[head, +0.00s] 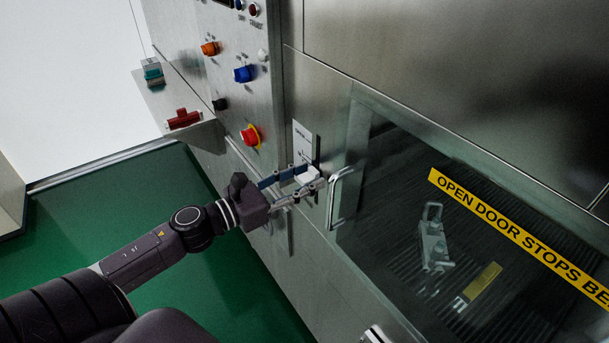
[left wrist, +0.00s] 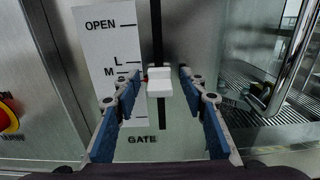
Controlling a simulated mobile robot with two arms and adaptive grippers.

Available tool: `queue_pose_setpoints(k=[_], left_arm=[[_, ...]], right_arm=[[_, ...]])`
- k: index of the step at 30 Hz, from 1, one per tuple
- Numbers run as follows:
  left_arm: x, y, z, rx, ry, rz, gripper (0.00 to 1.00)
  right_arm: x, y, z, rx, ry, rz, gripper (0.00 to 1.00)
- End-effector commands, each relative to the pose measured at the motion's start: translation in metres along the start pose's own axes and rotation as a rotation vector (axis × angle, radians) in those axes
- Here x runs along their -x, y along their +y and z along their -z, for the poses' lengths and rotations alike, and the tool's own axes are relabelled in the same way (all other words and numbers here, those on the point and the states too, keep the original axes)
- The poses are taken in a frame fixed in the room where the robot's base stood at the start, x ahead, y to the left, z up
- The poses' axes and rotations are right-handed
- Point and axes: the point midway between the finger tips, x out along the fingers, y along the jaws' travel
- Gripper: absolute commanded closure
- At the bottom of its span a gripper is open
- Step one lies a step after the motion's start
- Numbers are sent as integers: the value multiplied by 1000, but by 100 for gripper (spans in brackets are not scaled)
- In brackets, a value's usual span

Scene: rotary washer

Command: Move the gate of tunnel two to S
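The gate's white slider knob (left wrist: 159,82) sits on a dark vertical slot in the steel panel. The white scale plate (left wrist: 106,45) beside it reads OPEN, L and M from the top down. The knob is a little below the M mark. Lower marks are hidden behind a finger, and I cannot see an S. The word GATE is below. My left gripper (left wrist: 160,83) is open, with one finger on each side of the knob and gaps visible. In the head view my left gripper (head: 314,178) reaches the same knob. My right gripper is not in view.
A metal door handle (head: 334,200) stands close to the right of the left gripper, beside the glass door with a yellow label (head: 520,238). A red button (head: 250,136), a blue knob (head: 243,74) and an orange knob (head: 210,48) are on the panel above. Green floor lies below.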

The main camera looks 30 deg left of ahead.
Motion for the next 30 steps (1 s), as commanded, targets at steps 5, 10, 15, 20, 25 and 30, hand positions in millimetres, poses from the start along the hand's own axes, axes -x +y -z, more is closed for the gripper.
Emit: queue_pose_setpoints(k=[5,10,15,20,25,30], left_arm=[[-1,0,0,-1,0,0,61],[-1,0,0,0,0,0,66],[-1,0,0,0,0,0,85],[-1,0,0,0,0,0,100],[-1,0,0,1,0,0,100],[-1,0,4,1,0,0,100]], right_arm=[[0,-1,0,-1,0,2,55],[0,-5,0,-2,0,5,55],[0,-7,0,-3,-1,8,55],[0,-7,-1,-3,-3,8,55],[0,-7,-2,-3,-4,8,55],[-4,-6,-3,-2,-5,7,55]])
